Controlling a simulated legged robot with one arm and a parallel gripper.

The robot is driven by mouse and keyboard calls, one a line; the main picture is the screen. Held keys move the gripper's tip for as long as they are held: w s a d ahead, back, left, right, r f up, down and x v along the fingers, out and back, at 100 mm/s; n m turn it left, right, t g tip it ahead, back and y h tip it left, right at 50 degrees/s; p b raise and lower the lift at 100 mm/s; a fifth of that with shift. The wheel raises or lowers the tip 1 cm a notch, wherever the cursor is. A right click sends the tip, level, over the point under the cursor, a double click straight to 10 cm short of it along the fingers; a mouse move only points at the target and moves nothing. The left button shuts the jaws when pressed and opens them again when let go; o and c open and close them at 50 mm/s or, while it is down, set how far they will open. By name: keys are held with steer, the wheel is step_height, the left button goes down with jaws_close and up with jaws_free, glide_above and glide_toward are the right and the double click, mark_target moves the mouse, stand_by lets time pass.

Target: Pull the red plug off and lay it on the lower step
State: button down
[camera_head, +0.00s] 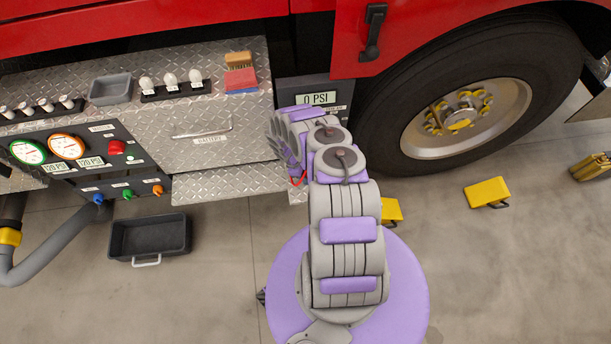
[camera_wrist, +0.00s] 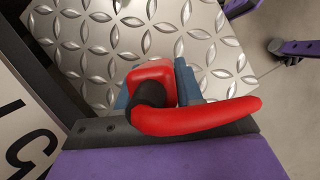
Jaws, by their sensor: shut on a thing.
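The red plug (camera_wrist: 152,72) with its curved red handle (camera_wrist: 195,117) is between the blue-grey finger pads of my gripper (camera_wrist: 155,88) in the wrist view. The gripper is shut on it. In the head view a small red part of it (camera_head: 299,179) shows beside my arm, below the display panel. The lower step (camera_head: 228,183) is a diamond-plate ledge below the battery cover. Diamond plate (camera_wrist: 130,40) lies behind the plug in the wrist view, and I cannot tell whether the plug touches it. My arm hides the area below the display.
The display panel (camera_head: 316,98) reads 0 PSI. A brush (camera_head: 239,60), a red cloth (camera_head: 240,79) and a grey tray (camera_head: 111,89) are on the upper plate. A dark bin (camera_head: 150,237) and a yellow chock (camera_head: 487,192) are on the floor. The step's left part is clear.

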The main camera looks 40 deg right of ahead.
steer(key=c, duration=0.7)
jaws_free()
steer(key=shift+o, duration=0.2)
steer(key=shift+r, duration=0.1)
steer(key=p+v, duration=0.2)
steer(key=v, duration=0.5)
steer(key=shift+w+a, duration=0.1)
